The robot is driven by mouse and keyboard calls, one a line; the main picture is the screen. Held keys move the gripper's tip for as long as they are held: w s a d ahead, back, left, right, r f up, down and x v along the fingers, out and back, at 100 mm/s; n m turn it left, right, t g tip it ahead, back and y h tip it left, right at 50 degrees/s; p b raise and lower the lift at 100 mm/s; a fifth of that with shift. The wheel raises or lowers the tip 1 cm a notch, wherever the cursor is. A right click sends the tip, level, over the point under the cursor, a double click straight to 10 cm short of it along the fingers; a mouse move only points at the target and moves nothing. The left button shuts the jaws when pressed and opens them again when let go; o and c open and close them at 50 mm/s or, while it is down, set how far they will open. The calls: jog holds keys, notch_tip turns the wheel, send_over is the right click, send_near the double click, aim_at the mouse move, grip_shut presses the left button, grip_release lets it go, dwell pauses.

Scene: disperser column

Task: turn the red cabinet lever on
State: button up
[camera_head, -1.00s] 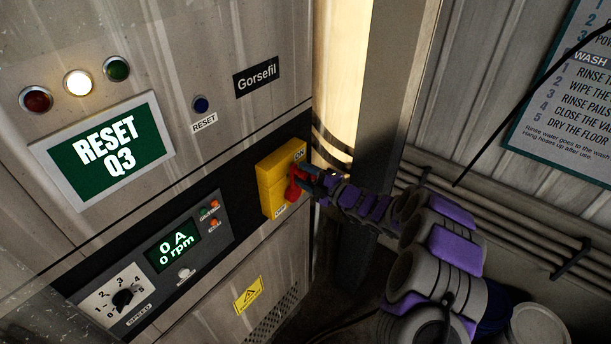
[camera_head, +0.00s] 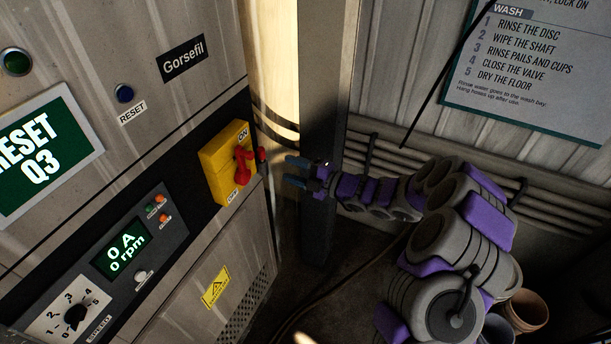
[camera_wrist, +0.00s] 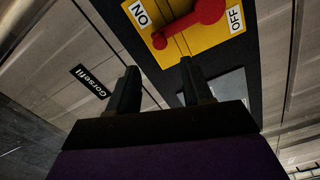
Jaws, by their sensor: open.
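The red lever (camera_head: 241,168) is on a yellow switch box (camera_head: 215,167) on the cabinet front. ON is printed at the box's upper end and OFF at its lower end. In the wrist view the red lever (camera_wrist: 188,22) lies across the yellow plate between the ON and OFF labels; its top is cut off by the frame. I cannot tell its exact setting. My gripper (camera_head: 292,172) is open and empty, to the right of the lever and apart from it. In the wrist view its two dark fingers (camera_wrist: 158,82) are spread below the yellow plate.
A grey post (camera_head: 328,120) stands behind my gripper. Pipes run along the right wall. Pails (camera_head: 524,310) stand at lower right.

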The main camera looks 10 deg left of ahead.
jog(key=shift+v, duration=1.9)
jog(key=shift+s+a, duration=0.1)
jog(key=shift+a, duration=0.05)
jog(key=s+a+r+n+g+b, duration=0.1)
jog(key=s+a+n+g+b, duration=0.15)
jog(key=s+n, duration=0.4)
jog(key=s+a+r+n+g+b, duration=0.2)
jog(key=s+n+g+b, duration=0.15)
jog(key=s+n, duration=0.3)
jog(key=s+d+f+n+g+h+b, duration=0.25)
jog(key=s+n+g+h+b, duration=0.2)
jog(key=s+n, duration=0.75)
jog(key=s+d+f+n+t+h+b, duration=0.1)
jog(key=s+d+f+n+h+b, duration=0.4)
jog(key=d, duration=0.6)
jog(key=s+d+f+n+t+h+b, duration=0.1)
jog(key=s+d+f+n+h+b, duration=0.5)
jog(key=s+d+f+n, duration=0.3)
jog(key=s+d+n+h, duration=0.1)
jog(key=s+d+n, duration=0.1)
jog(key=s+n, duration=0.1)
jog(key=shift+s+d+f+n+b, duration=0.2)
jog(key=shift+s+d+n+b, duration=0.15)
jog(key=shift+n, duration=0.55)
jog(key=shift+t+h, duration=0.25)
jog(key=shift+c, duration=0.5)
